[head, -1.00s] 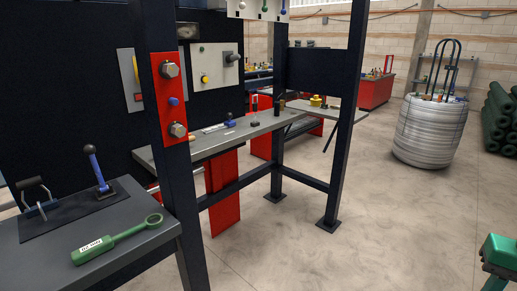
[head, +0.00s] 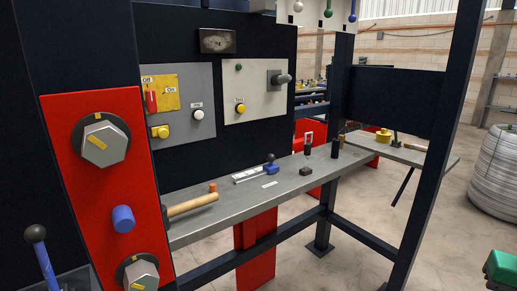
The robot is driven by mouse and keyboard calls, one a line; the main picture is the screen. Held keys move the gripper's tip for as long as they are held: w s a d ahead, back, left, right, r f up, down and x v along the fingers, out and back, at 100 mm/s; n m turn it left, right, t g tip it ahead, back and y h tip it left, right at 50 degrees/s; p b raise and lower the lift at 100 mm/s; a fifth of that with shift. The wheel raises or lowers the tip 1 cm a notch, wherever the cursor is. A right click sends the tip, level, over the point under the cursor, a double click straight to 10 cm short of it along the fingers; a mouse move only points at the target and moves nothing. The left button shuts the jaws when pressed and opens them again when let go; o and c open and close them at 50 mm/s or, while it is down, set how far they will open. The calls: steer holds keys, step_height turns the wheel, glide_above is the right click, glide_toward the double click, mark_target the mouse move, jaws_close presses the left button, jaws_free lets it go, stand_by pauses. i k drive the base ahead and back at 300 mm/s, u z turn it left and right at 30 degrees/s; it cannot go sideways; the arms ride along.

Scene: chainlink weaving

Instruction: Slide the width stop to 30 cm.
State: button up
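What looks like the width stop (head: 271,169) is a small blue slider with a dark ball knob, on the grey bench in the head view. It sits at the right end of a short pale scale strip (head: 248,176). The strip's marks are too small to read, so I cannot tell the setting. A small white label (head: 270,184) lies just in front of it. My gripper is not in view, and nothing is seen touching the stop.
A wooden-handled tool (head: 192,204) and a dark block (head: 306,171) lie on the bench (head: 225,215). A dark post (head: 437,150) rises at right.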

mark_target(270, 167)
steer(key=u, duration=0.1)
steer(key=i, duration=1.1)
steer(key=u, duration=0.1)
